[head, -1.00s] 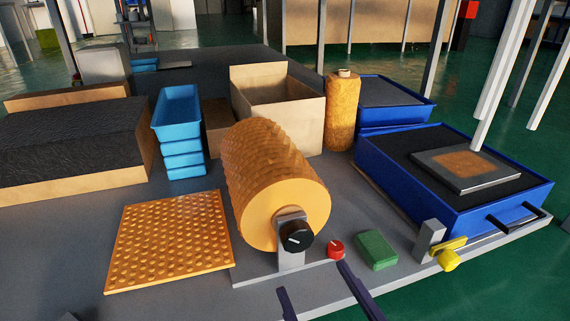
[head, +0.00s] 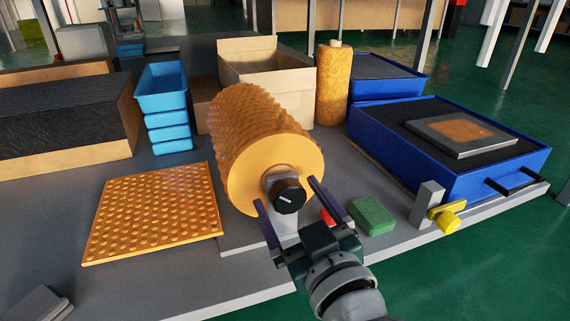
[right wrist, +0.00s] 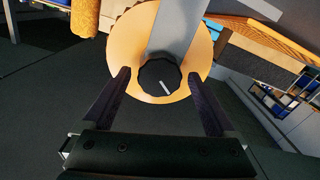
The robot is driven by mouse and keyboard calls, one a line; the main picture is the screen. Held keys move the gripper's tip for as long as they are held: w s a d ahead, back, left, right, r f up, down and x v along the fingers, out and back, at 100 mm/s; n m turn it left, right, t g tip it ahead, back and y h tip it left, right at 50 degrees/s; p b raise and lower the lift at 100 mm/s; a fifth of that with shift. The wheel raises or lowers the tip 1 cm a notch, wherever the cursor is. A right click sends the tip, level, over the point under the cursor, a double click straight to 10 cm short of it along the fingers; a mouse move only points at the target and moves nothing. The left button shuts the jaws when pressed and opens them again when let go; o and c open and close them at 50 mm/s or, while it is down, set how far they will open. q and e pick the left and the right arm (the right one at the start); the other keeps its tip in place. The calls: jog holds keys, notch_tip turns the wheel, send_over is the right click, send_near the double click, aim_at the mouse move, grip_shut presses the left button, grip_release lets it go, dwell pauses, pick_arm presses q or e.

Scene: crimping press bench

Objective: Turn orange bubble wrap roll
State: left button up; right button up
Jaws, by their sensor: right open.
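The orange bubble wrap roll (head: 262,140) lies on its side on a grey stand on the bench, its flat round end facing me. A black knob (head: 287,197) with a white mark sits at the middle of that end. My right gripper (head: 287,195) is open, with one finger on each side of the knob in the head view. In the right wrist view the knob (right wrist: 159,77) shows between and just beyond the open fingers, with a gap on each side; I cannot tell touch. A flat orange bubble sheet (head: 153,211) lies left of the roll. My left gripper is not in view.
A red button (head: 327,217), partly hidden by a finger, and a green block (head: 371,216) lie right of the knob. A yellow-handled clamp (head: 447,216) and blue tray (head: 480,170) stand farther right. Blue bins (head: 163,90), a wooden box (head: 265,70) and an upright orange roll (head: 333,85) stand behind.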

jog(key=shift+w, duration=0.2)
jog(key=c, duration=0.5)
grip_shut()
